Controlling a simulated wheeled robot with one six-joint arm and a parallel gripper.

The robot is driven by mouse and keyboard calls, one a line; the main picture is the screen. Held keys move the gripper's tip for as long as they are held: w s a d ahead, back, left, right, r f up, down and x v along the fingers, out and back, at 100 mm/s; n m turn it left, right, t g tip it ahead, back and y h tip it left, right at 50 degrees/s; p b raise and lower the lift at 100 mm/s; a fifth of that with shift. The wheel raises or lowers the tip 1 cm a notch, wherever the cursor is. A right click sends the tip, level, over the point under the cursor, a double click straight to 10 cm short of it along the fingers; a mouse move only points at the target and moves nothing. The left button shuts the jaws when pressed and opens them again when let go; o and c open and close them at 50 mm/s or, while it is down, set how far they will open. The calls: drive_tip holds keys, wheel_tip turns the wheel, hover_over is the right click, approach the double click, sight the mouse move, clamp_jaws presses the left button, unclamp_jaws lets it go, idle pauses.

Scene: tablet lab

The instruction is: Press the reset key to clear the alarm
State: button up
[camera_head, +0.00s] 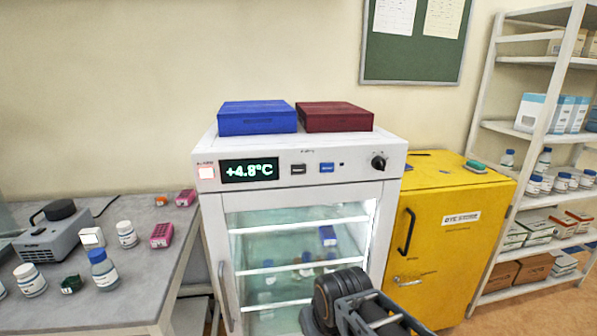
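A white glass-door fridge (212,208) stands in the middle with a control panel along its top front. My gripper (362,305) shows only in part at the bottom edge, below the panel and apart from the keys. I cannot make out whether its fingers are open.
A black knob (378,162) sits at the panel's right end. A blue box (257,118) and a dark red box (335,117) lie on the fridge top. A yellow cabinet (455,250) stands close on the right, a cluttered bench (150,275) on the left. The space before the panel is clear.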

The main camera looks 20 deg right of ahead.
clamp_jaws()
idle(1.2)
